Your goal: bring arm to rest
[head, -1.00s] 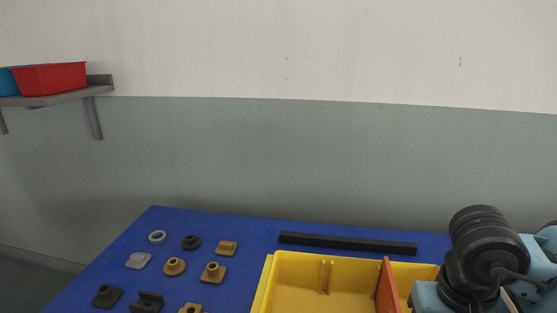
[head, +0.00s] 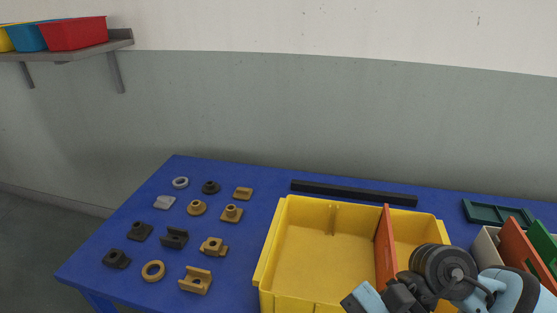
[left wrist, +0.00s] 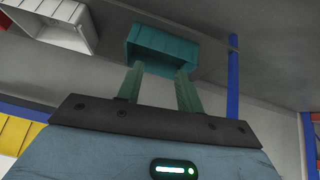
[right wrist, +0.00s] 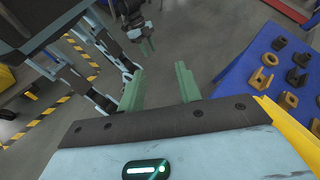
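My right arm (head: 440,270) comes in from the right in the head view, over the right front part of the yellow tank. Its gripper (right wrist: 160,85) shows in the right wrist view with its two green fingers apart and nothing between them, beside the blue table. My left gripper (left wrist: 161,85) is open and empty in the left wrist view, its fingers apart; a teal bin (left wrist: 161,45) is beyond them. The left gripper also shows in the right wrist view (right wrist: 147,46). The head view does not show the left arm.
The yellow tank (head: 268,245) with an orange divider (head: 385,245) stands on the blue table (head: 135,205). Several small parts lie left of it. A black bar (head: 353,193) lies behind. A green tray (head: 497,213) and bins are at right. A wall shelf (head: 75,47) holds bins.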

